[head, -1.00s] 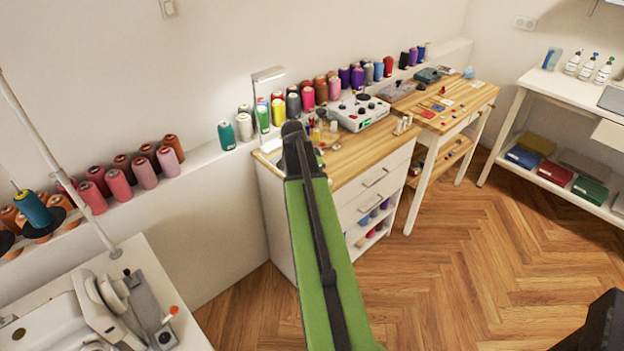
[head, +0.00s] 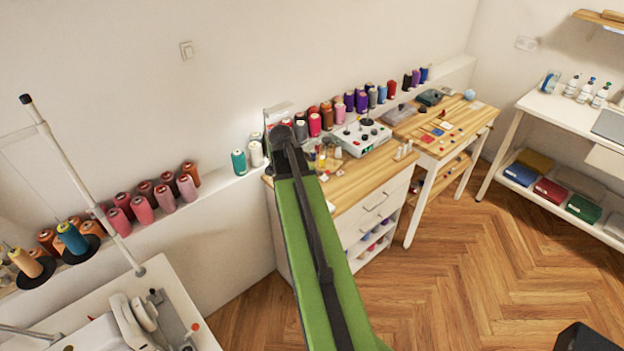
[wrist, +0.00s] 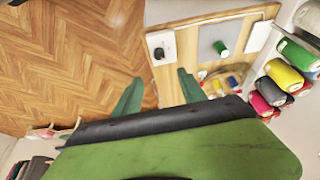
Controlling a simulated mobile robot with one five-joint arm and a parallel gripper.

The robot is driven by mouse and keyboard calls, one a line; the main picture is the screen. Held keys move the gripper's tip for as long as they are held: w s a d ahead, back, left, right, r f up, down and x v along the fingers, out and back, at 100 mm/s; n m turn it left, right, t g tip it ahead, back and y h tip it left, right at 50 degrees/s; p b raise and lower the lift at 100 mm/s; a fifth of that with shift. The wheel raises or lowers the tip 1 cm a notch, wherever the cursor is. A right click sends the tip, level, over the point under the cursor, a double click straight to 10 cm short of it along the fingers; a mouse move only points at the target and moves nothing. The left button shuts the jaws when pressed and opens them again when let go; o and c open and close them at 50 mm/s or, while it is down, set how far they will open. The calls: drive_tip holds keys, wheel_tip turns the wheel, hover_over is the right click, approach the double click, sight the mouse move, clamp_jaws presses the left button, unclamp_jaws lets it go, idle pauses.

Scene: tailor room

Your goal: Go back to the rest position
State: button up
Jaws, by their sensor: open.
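My gripper (wrist: 160,88) shows in the wrist view as two green fingers spread apart, with nothing between them. Beyond the fingers are the herringbone floor (wrist: 70,50) and a wooden worktop. In the head view my green arm reaches forward, and its dark far joint overlaps the left end of the drawer cabinet (head: 345,185). The fingers cannot be made out in the head view.
A sewing machine (head: 135,320) stands at lower left beside a thread stand. Thread spools (head: 143,210) line the wall ledge. A white control box (head: 362,137) sits on the cabinet. A white shelf table (head: 560,115) is at right. Open floor (head: 480,260) lies at lower right.

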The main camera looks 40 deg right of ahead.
drive_tip(key=shift+a+r, duration=0.1)
drive_tip(key=shift+r, duration=0.05)
idle(0.3)
drive_tip(key=w+a+f+n+t+y+b, duration=0.1)
drive_tip(key=w+a+n, duration=0.25)
drive_tip(key=a, duration=0.85)
drive_tip(key=w+a+f+n+b, duration=0.15)
drive_tip(key=w+a, duration=0.35)
drive_tip(key=a, duration=0.7)
drive_tip(key=s+a+f+n+y, duration=0.1)
drive_tip(key=s+a+n+y, duration=0.2)
drive_tip(key=a+n, duration=1)
drive_tip(key=s+a, duration=0.3)
drive_tip(key=a, duration=0.1)
drive_tip(key=shift+s+n+g, duration=0.15)
drive_tip(key=shift+n+g, duration=0.15)
drive_tip(key=shift+g, duration=0.1)
drive_tip(key=shift+f, duration=0.1)
drive_tip(key=shift+c, duration=0.2)
idle(1.3)
